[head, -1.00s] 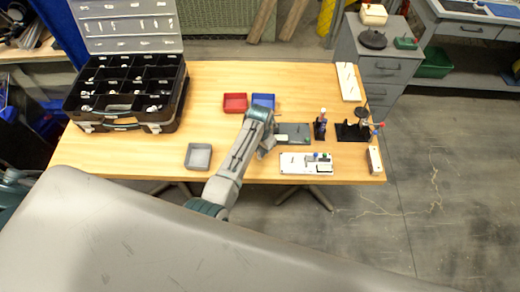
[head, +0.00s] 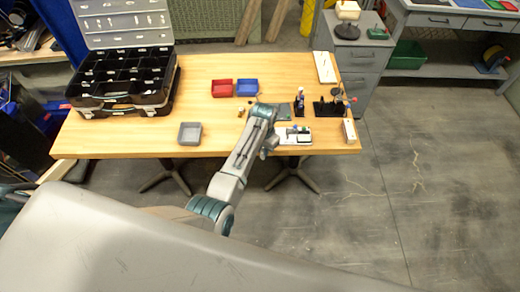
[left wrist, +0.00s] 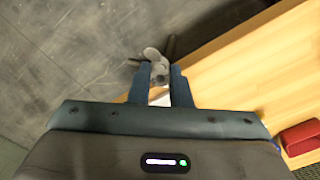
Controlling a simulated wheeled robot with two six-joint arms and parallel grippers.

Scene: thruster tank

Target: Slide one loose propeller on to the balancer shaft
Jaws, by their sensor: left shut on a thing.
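My left gripper (left wrist: 160,88) is shut on a grey propeller (left wrist: 153,56), which sticks out past the fingertips in the left wrist view. In the head view the left gripper (head: 268,146) is over the front part of the table, beside the white board (head: 306,142). The propeller cannot be made out there. Two small black stands, a left one (head: 299,105) and a right one (head: 322,108), stand on the table's right side, apart from the gripper. I cannot tell which carries the balancer shaft. My right gripper is not in view.
The wooden table (head: 215,118) has a red bin (head: 222,88), a blue bin (head: 247,88) and a grey tray (head: 190,133). A black sectioned case (head: 125,98) stands at the left. A pale block (head: 349,131) lies near the right edge. The table's middle is mostly clear.

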